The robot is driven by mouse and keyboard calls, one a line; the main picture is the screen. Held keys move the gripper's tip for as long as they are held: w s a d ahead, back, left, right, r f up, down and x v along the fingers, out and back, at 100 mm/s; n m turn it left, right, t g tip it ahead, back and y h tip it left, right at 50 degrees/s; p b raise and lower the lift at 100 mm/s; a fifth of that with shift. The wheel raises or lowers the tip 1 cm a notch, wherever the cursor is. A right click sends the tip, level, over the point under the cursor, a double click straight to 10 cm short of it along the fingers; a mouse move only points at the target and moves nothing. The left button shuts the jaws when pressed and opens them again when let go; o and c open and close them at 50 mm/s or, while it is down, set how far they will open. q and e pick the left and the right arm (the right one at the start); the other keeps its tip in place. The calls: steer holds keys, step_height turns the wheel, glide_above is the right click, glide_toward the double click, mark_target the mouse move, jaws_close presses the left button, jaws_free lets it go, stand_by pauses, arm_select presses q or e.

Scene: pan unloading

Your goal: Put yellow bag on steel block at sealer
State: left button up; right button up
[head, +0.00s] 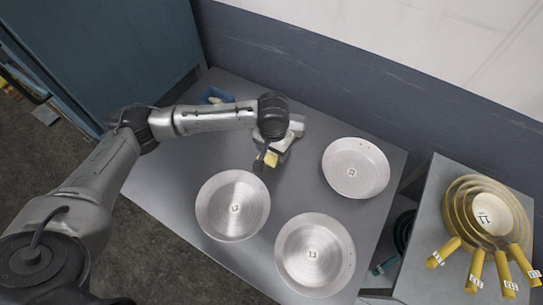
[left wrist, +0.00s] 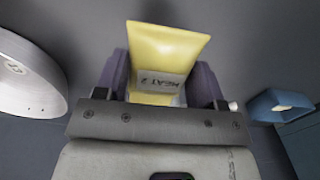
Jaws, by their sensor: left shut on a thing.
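A yellow bag (left wrist: 165,55) with a printed label, apparently "MEAT 2", is held upright between the dark fingers of my left gripper (left wrist: 160,88) in the left wrist view. In the head view my left gripper (head: 268,150) is over the grey table, behind the nearest pans, with the yellow bag (head: 271,158) showing at its tip. The gap between bag and table cannot be told. I cannot make out the steel block or the sealer for certain in either view. My right gripper is not in view.
Three silver pans (head: 232,206), (head: 315,254), (head: 355,168) stand on the grey table (head: 165,183). A small blue container (head: 215,96) with something pale yellow inside is at the back left. Yellow-handled pans (head: 485,215) are nested on a side table at right.

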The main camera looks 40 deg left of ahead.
arm_select(q)
steer(key=shift+a+f, duration=0.2)
steer(key=shift+a, duration=0.05)
steer(key=shift+f+b, duration=0.55)
steer(key=shift+f, duration=1.45)
steer(key=o, duration=1)
steer(key=shift+f, duration=0.1)
step_height(320, 180, up, 11)
steer(key=p, duration=0.2)
steer(key=shift+r+p, duration=0.2)
steer(key=shift+p, duration=0.1)
steer(key=shift+o, duration=0.3)
steer(key=shift+r, duration=0.5)
